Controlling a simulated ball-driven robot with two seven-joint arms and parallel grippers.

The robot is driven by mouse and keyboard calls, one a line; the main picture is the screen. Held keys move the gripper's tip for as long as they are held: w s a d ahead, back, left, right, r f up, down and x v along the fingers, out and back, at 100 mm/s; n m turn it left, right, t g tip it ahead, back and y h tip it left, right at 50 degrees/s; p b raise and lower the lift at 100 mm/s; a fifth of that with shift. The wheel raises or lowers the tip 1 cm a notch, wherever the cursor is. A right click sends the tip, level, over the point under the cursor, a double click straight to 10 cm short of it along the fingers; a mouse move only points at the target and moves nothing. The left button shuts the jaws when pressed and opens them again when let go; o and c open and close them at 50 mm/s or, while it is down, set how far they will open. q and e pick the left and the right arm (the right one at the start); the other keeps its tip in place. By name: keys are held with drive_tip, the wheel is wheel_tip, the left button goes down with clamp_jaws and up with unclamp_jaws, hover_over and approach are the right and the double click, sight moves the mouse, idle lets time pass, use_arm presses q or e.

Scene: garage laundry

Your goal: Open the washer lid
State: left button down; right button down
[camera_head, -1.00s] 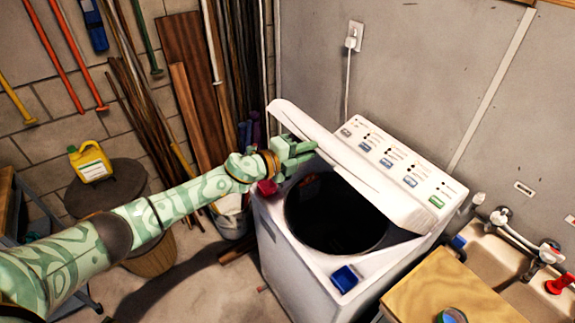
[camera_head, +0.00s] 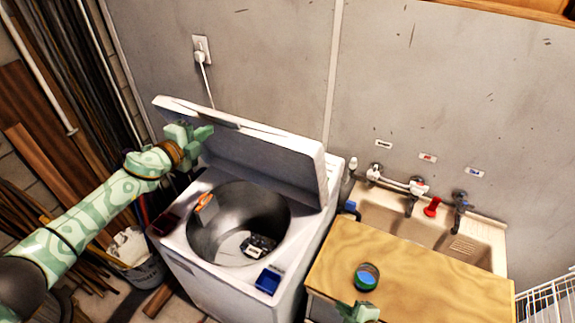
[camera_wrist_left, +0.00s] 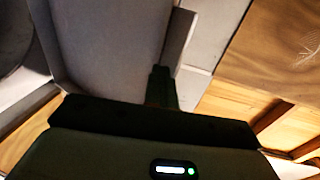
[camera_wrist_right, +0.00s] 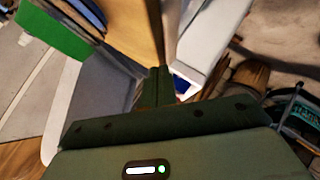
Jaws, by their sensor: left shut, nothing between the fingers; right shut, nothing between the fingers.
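The white washer (camera_head: 200,275) stands left of centre in the head view. Its lid (camera_head: 260,160) is raised steeply at the back and hides the control panel. The drum (camera_head: 207,245) is exposed, with an orange-and-grey item (camera_head: 206,207) at its rim and a dark item (camera_head: 258,246) inside. My left gripper (camera_head: 200,132) is shut and empty at the lid's left edge; I cannot tell whether it touches. Its fingers show in the left wrist view (camera_wrist_left: 162,85). My right gripper (camera_head: 358,311) is shut and empty, low by the wooden counter; its fingers show in the right wrist view (camera_wrist_right: 157,85).
A blue box (camera_head: 267,281) and a dark red item (camera_head: 163,224) sit on the washer's front corners. A wooden counter (camera_head: 420,275) with a round blue-green tin (camera_head: 366,277) stands to the right, before a sink (camera_head: 400,225). Planks and a bucket (camera_head: 145,272) crowd the left.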

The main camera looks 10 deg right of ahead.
drive_tip(key=w+a+r+n+t+y, duration=0.25)
drive_tip(key=w+r+n, duration=0.2)
drive_tip(key=r, duration=0.55)
drive_tip(key=w+a+r+n+t+y, duration=0.1)
drive_tip(key=w+a+r+n+y, duration=0.2)
drive_tip(key=r+n, duration=0.5)
drive_tip(key=w+a+r+n+t+y, duration=0.15)
drive_tip(key=w+r+n+y, duration=0.35)
drive_tip(key=r, duration=0.8)
use_arm(q)
drive_tip(key=shift+s+a, duration=0.1)
use_arm(e)
drive_tip(key=w+a+r+m+h, duration=0.1)
drive_tip(key=w+a+r, duration=0.1)
drive_tip(key=w, duration=0.8)
drive_tip(key=shift+w+a+r+h, duration=0.15)
drive_tip(key=shift+w+a+h, duration=0.2)
drive_tip(key=shift+a, duration=0.5)
drive_tip(key=shift+m, duration=0.25)
use_arm(q)
drive_tip(key=c, duration=1.5)
unclamp_jaws()
use_arm(e)
drive_tip(key=shift+w+d+r, duration=0.6)
drive_tip(key=shift+w+r, duration=0.1)
drive_tip(key=shift+w, duration=0.1)
